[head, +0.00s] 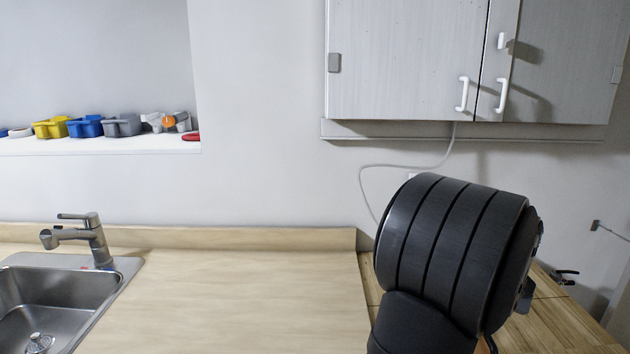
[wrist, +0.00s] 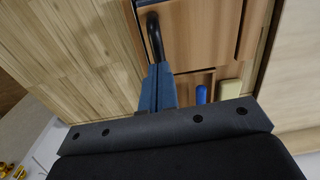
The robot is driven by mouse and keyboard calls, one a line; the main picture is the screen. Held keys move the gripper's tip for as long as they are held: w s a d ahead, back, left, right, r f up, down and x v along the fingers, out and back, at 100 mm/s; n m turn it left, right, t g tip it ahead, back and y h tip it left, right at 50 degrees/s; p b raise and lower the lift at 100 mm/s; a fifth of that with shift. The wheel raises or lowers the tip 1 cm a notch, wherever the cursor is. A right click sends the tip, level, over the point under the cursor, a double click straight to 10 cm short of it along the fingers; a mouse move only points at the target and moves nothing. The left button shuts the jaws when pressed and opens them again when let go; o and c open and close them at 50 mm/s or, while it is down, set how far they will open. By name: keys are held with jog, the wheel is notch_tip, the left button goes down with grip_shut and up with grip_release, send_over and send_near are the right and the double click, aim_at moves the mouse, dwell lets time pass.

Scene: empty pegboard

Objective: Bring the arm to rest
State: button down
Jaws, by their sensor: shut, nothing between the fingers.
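My gripper (wrist: 158,72) shows in the wrist view, its two narrow blue-grey fingers together and nothing between them. It points toward a wooden surface with a reddish-brown wooden piece (wrist: 195,35). A curved black bar (wrist: 154,38) appears just past the fingertips; I cannot tell whether they touch it. In the head view my black arm stands at the lower right, over the wooden worktop, and my gripper cannot be made out there.
A blue item (wrist: 201,95) and a cream item (wrist: 229,89) lie near the gripper. A sink (head: 60,300) with a tap (head: 85,238) is at left. The pale counter (head: 230,300) is clear. A wall cabinet (head: 405,60) hangs above. Colored bins (head: 86,127) sit on a ledge.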

jog(key=shift+f, duration=0.9)
notch_tip(320, 180, up, 10)
jog(key=a+h, duration=0.2)
jog(key=shift+a+r+m, duration=0.25)
jog(key=shift+a+m, duration=0.1)
jog(key=shift+m, duration=0.05)
jog(key=shift+w, duration=0.1)
dwell(0.8)
jog(key=shift+d+f+n+y, duration=0.15)
jog(key=shift+d+f+y, duration=0.25)
jog(key=shift+f, duration=1)
jog(key=shift+d+f+n+y, duration=0.1)
jog(key=shift+d+f+y, duration=0.3)
jog(key=shift+f, duration=0.95)
jog(key=shift+d+f+n+y, duration=0.2)
jog(key=shift+d+f, duration=0.35)
jog(key=shift+f, duration=0.85)
jog(key=shift+f, duration=0.85)
